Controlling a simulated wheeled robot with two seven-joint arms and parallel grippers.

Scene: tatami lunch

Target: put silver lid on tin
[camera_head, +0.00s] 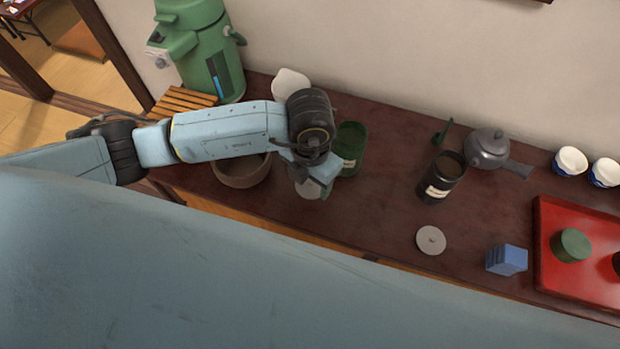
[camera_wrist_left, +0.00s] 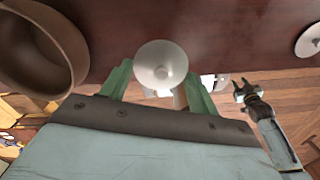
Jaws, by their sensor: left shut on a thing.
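A pale silver lid (camera_wrist_left: 162,66), round with a centre knob, lies between the green fingers of my left gripper (camera_wrist_left: 158,80), which is shut on it. In the head view the lid (camera_head: 308,190) shows partly below the left gripper (camera_head: 316,182), near the counter's front edge. A green tin (camera_head: 350,148) with a pale label stands just behind and right of that gripper, partly covered by it. A black tin (camera_head: 440,180) with a pale label stands upright and open farther right. A second grey knobbed lid (camera_head: 431,240) lies flat in front of it. My right gripper (camera_wrist_left: 247,92) shows small and open.
A brown bowl (camera_head: 240,172) stands left, under my left arm. A white vessel (camera_head: 290,82) and green dispenser (camera_head: 208,55) stand behind. Counter between tins is clear.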

